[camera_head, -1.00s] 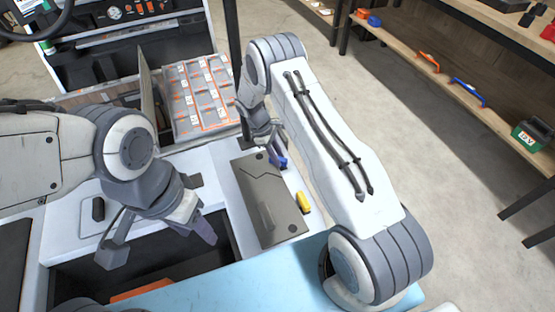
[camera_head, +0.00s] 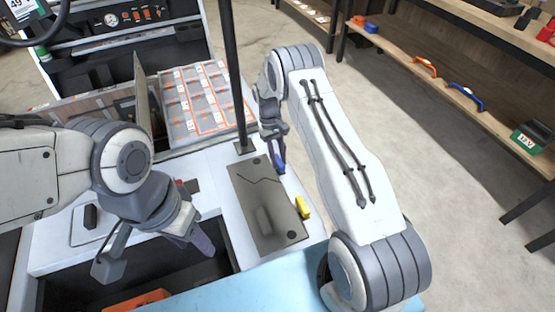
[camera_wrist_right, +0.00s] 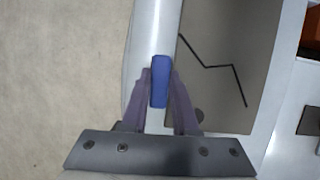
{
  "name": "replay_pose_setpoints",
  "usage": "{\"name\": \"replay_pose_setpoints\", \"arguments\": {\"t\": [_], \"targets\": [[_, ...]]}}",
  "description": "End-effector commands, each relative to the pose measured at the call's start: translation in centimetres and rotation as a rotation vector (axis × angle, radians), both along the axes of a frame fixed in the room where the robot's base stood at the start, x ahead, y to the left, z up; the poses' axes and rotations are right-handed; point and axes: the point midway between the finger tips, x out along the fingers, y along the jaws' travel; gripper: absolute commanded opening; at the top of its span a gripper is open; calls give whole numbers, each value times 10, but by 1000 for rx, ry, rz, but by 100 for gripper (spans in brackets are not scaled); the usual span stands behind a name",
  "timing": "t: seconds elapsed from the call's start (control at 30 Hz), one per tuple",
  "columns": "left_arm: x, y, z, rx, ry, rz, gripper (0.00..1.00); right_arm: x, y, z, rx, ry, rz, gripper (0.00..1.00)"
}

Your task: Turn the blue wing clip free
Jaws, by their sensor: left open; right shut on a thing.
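The blue wing clip (camera_head: 280,163) is at the far right edge of the dark grey plate (camera_head: 262,215). My right gripper (camera_head: 274,150) is shut on it from above. In the right wrist view the blue clip (camera_wrist_right: 160,82) sits between the two purple fingers (camera_wrist_right: 160,100), lengthwise along them, beside the plate's edge. Whether it is still seated in its mount cannot be seen. A yellow clip (camera_head: 302,207) is at the plate's right edge, nearer to me. My left gripper (camera_head: 200,241) is open and empty above the dark opening left of the plate.
A dark upright pole (camera_head: 230,75) stands just behind the plate. A grey tray with orange-lined compartments (camera_head: 185,106) lies behind to the left. A light blue surface (camera_head: 265,288) is in front. Shelves with coloured handles (camera_head: 468,93) stand to the right, beyond open floor.

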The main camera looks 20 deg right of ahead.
Motion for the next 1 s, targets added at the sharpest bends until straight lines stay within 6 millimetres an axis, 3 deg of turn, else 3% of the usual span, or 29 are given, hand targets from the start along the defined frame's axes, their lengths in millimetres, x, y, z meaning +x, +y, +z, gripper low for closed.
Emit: {"name": "replay_pose_setpoints", "arguments": {"t": [0.67,0.7,0.77,1.0], "targets": [[0,0,-1,0,0,0,50,0,-1,1,0,0,-70,0],[0,0,-1,0,0,0,50,0,-1,1,0,0,-70,31],[0,0,-1,0,0,0,50,0,-1,1,0,0,-70,54],[0,0,-1,0,0,0,50,0,-1,0,0,0,-68,57]]}}
